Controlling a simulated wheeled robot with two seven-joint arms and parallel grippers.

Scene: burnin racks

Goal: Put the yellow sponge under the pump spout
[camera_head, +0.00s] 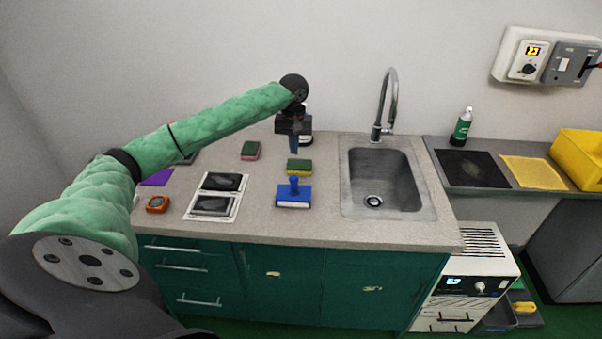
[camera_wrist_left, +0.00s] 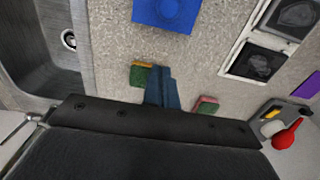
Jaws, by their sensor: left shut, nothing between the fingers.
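The yellow sponge (camera_head: 300,169), with a green top, lies on the counter just behind a blue handled block. In the left wrist view the sponge (camera_wrist_left: 139,77) sits beside my fingers, partly hidden by them. My left gripper (camera_head: 294,151) is shut and empty above the counter, just behind the sponge. Its blue fingers (camera_wrist_left: 163,92) are together in the wrist view. My right gripper is not in view.
The blue handled block (camera_head: 294,196) stands in front of the sponge. A red sponge with a green top (camera_head: 250,151) lies to the left, near a white double-framed tray (camera_head: 199,208). The sink (camera_head: 354,205) is to the right. A green bottle (camera_head: 461,130) stands farther right.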

